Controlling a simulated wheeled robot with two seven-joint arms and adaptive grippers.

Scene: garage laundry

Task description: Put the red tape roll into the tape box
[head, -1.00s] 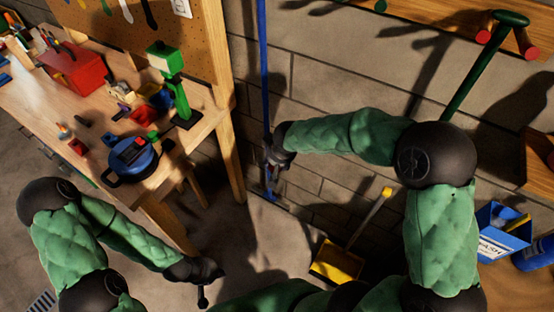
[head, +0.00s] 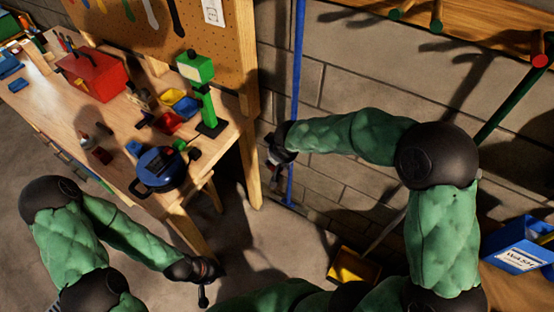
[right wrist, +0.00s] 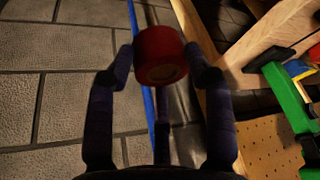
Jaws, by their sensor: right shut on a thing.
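The red tape roll (right wrist: 160,56) is between the fingers of my right gripper (right wrist: 163,70) in the right wrist view, held up in the air. My right gripper (head: 276,160) shows small and dark in the head view, in front of the block wall and right of the workbench. The roll is hard to make out there. My left gripper (head: 203,284) hangs low over the floor at the bottom of the head view. Its fingers are too dark to tell their opening. I cannot pick out a tape box for certain in either view.
The workbench (head: 60,100) carries a red toolbox (head: 91,73), small coloured bins (head: 180,103), a green stand (head: 208,105) and a blue round pot (head: 160,167). A blue pole (head: 297,70) stands by the wall. A blue labelled box (head: 520,245) is at right.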

